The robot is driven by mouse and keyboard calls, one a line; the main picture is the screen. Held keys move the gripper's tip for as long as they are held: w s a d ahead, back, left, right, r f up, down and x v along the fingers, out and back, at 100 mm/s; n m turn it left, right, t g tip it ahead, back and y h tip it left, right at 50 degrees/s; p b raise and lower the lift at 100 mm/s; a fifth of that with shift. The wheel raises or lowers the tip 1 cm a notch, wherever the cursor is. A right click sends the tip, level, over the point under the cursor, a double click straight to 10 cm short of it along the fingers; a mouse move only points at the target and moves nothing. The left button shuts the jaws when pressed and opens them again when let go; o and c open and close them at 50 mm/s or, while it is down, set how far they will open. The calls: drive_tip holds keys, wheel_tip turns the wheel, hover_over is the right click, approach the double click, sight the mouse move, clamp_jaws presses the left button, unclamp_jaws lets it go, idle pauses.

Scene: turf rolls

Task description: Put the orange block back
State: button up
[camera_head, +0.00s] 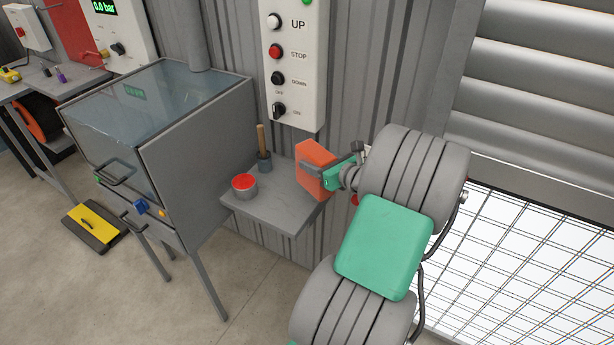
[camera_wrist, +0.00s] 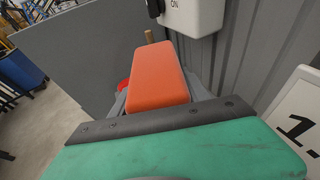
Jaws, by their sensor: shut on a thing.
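The orange block (camera_head: 315,167) is at the end of my arm in the head view, above the right part of a small grey wall shelf (camera_head: 275,196). My gripper (camera_head: 322,171) is shut on it, with a grey finger across its side. In the wrist view the block (camera_wrist: 158,78) stands out beyond the grey fingers (camera_wrist: 160,107). I cannot tell whether the block touches the shelf, as the gripper and arm hide its lower right side.
A red-topped pot (camera_head: 244,186) and a wooden-handled tool in a dark holder (camera_head: 264,150) stand on the shelf, left of the block. A control panel (camera_head: 295,65) hangs above. A grey cabinet with a glass top (camera_head: 190,150) stands to the left.

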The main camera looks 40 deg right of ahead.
drive_tip(key=w+f, duration=0.1)
drive_tip(key=f, duration=0.1)
drive_tip(key=w+d+f, duration=0.1)
drive_tip(key=w+f, duration=0.1)
drive_tip(key=w+d+f, duration=0.1)
drive_tip(key=shift+w+d+f, duration=0.15)
drive_tip(key=shift+w+f, duration=0.25)
drive_tip(key=f, duration=0.2)
drive_tip(key=shift+w+f+p, duration=0.2)
drive_tip(key=shift+f+p, duration=0.1)
drive_tip(key=shift+f, duration=0.45)
drive_tip(key=shift+f, duration=0.2)
drive_tip(key=o, duration=1.6)
drive_tip(key=shift+r, duration=0.1)
